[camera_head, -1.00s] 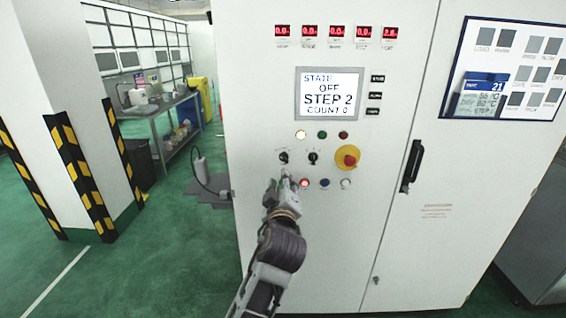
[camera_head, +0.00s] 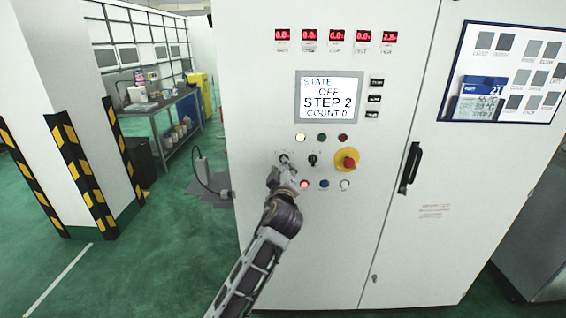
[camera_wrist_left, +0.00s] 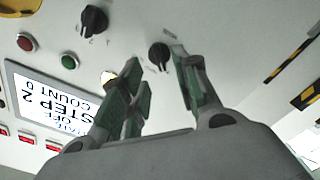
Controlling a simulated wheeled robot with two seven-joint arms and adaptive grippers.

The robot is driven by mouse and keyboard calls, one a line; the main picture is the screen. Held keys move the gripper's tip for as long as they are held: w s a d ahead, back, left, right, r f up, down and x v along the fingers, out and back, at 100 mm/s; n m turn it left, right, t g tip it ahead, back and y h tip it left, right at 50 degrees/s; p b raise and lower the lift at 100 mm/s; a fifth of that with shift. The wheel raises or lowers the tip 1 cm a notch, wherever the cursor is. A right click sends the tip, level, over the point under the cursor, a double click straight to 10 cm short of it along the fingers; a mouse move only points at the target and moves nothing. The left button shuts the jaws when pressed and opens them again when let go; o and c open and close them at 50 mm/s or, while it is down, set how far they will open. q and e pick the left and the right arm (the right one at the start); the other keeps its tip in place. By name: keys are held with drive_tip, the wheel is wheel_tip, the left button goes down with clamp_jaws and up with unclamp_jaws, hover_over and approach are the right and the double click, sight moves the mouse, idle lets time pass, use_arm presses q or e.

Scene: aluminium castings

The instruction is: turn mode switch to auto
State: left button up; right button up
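The white control cabinet has two black rotary switches. The left switch (camera_head: 284,157) is partly behind my left gripper (camera_head: 278,171); the right switch (camera_head: 313,160) stands clear. Their labels are too small to read, so I cannot tell which is the mode switch. In the left wrist view, upside down, the left switch (camera_wrist_left: 158,57) shows between the open fingers of my left gripper (camera_wrist_left: 155,66), one finger on each side. I cannot tell whether they touch it. The right switch (camera_wrist_left: 95,20) is off to one side. The screen (camera_head: 329,97) reads STATE OFF, STEP 2, COUNT 0. My right gripper is not in view.
A red emergency knob on a yellow base (camera_head: 346,160) is right of the switches. A black door handle (camera_head: 410,167) is farther right. A striped pillar (camera_head: 75,170) stands left.

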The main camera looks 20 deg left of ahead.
use_arm(q)
drive_tip(key=shift+p+x, duration=0.5)
drive_tip(key=shift+x, duration=1.7)
clamp_jaws()
